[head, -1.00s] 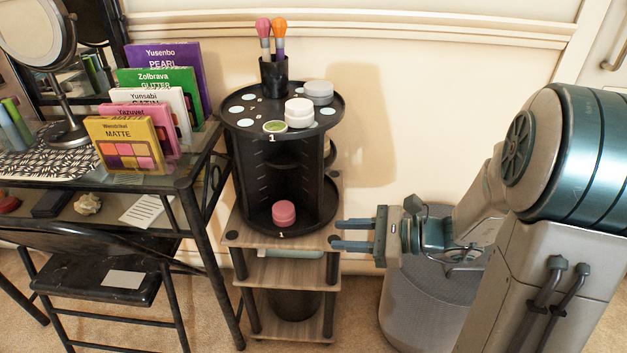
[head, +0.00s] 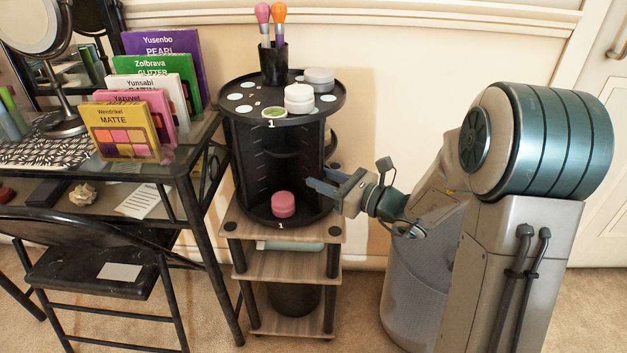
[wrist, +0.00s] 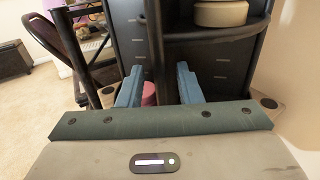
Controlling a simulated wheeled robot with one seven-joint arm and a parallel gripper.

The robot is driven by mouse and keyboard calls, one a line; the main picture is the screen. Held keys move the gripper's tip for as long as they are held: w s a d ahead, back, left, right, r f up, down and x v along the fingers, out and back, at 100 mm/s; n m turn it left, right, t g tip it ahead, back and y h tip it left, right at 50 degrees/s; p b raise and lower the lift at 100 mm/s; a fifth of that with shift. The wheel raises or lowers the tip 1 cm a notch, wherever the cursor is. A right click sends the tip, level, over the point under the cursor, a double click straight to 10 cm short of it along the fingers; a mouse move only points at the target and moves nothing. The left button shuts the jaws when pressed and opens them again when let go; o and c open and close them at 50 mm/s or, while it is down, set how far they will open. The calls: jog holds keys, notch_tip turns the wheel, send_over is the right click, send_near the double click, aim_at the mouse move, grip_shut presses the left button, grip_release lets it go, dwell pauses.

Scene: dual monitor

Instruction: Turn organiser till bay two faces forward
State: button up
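The black round organiser (head: 240,170) stands on a small wooden shelf unit, with the label "1" on its top rim and bottom rim facing forward. Its front bay holds a pink jar (head: 283,204) on the bottom tray. My gripper (head: 322,180) is at the organiser's right side, its blue fingers reaching to the right edge of the front bay. In the wrist view the two fingers (wrist: 158,85) are spread apart, with a dark upright post of the organiser (wrist: 158,50) showing between them. The pink jar (wrist: 149,93) is partly hidden behind the left finger. I cannot tell whether the fingers touch the organiser.
A glass table with palettes (head: 122,130) and a black chair (head: 90,268) stand at the left. A grey bin (head: 415,285) is below my arm.

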jog(key=shift+x, duration=1.35)
grip_shut()
